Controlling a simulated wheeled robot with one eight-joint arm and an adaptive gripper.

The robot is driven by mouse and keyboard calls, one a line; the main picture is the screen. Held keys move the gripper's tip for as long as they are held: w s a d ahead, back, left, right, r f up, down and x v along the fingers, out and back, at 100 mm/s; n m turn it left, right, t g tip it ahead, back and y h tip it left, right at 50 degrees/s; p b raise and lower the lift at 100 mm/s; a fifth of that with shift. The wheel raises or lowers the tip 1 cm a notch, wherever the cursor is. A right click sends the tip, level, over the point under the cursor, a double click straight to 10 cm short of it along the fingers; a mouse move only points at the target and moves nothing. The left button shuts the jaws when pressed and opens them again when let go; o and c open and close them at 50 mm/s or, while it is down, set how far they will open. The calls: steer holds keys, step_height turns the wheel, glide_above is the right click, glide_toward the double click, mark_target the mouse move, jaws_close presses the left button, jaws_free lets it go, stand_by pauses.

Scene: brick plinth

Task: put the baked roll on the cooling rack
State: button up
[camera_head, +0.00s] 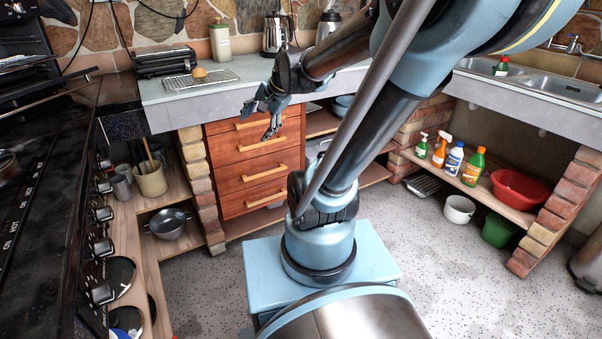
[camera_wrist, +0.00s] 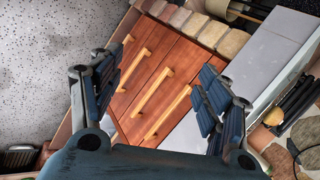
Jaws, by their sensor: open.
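The baked roll (camera_head: 199,72) is small, round and golden brown. In the head view it sits on the wire cooling rack (camera_head: 176,83), on the grey counter at the back left. My gripper (camera_head: 259,118) is in front of the counter's front edge, to the right of the rack and lower than it, by the wooden drawers. Its fingers are spread apart with nothing between them. In the wrist view my gripper (camera_wrist: 157,90) is also open, with the drawer fronts behind it.
A dark toaster-like appliance (camera_head: 165,60) stands behind the rack. A lidded jar (camera_head: 220,42) and a metal kettle (camera_head: 276,35) stand farther right. The grey counter (camera_head: 222,90) is clear right of the rack. A black stove (camera_head: 50,200) fills the left side.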

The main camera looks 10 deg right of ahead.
steer(key=s+d+f+n+g+h, duration=0.1)
steer(key=s+d+f+n, duration=0.3)
steer(key=s, duration=0.4)
steer(key=s+d+f+n+g+h, duration=0.2)
steer(key=s+d+f+n, duration=0.3)
steer(key=s, duration=0.3)
steer(key=shift+s+d+f+h, duration=0.15)
steer(key=shift+d+f+h, duration=0.3)
steer(key=shift+h, duration=0.35)
steer(key=shift+w+f, duration=0.15)
steer(key=shift+w, duration=0.3)
